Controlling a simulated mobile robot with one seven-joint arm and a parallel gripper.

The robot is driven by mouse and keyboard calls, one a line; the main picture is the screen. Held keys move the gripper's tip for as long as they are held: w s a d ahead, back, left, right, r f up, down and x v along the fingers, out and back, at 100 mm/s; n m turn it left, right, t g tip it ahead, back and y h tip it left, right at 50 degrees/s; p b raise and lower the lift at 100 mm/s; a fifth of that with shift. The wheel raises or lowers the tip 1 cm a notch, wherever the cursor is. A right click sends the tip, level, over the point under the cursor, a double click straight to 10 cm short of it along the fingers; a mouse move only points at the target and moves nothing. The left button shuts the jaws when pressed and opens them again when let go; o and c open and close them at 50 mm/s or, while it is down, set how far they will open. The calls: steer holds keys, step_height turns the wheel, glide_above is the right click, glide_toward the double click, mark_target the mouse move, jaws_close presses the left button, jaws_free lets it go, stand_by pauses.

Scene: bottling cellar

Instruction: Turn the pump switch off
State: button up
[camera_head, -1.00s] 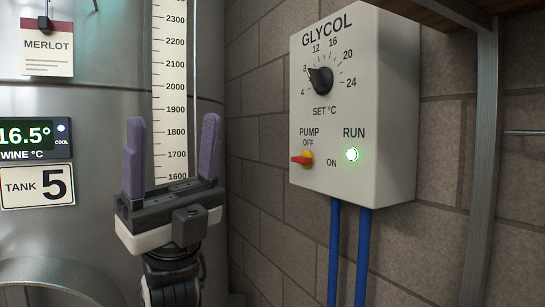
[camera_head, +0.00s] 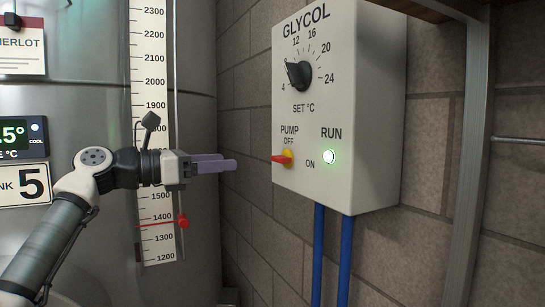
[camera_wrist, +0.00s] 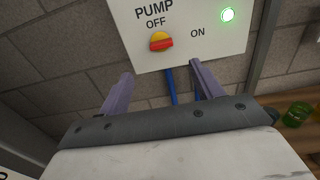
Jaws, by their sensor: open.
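The pump switch (camera_head: 287,158) is a yellow disc with a red handle, low on the left of the white GLYCOL box's front. OFF is printed above it and ON to its right. In the wrist view the switch (camera_wrist: 161,42) shows its red handle lying roughly level, pointing towards the ON side. The green RUN lamp (camera_head: 329,157) is lit. My gripper (camera_head: 230,161) is open and empty, its purple fingers pointing right at about switch height, apart from the box. In the wrist view the gripper (camera_wrist: 162,74) has the switch ahead, between its fingers' lines.
The GLYCOL box (camera_head: 345,190) has a set dial (camera_head: 299,75) above the switch and blue pipes (camera_head: 318,255) below. A metal post (camera_head: 465,160) stands to its right. A steel tank with a scale (camera_head: 149,80) is behind my arm. Green glass (camera_wrist: 297,114) shows at right in the wrist view.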

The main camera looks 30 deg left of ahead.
mark_target(275, 157)
steer(key=p+x, duration=0.2)
steer(key=x, duration=1)
steer(key=shift+w+d, duration=0.25)
steer(key=shift+d, duration=0.05)
steer(key=c, duration=1)
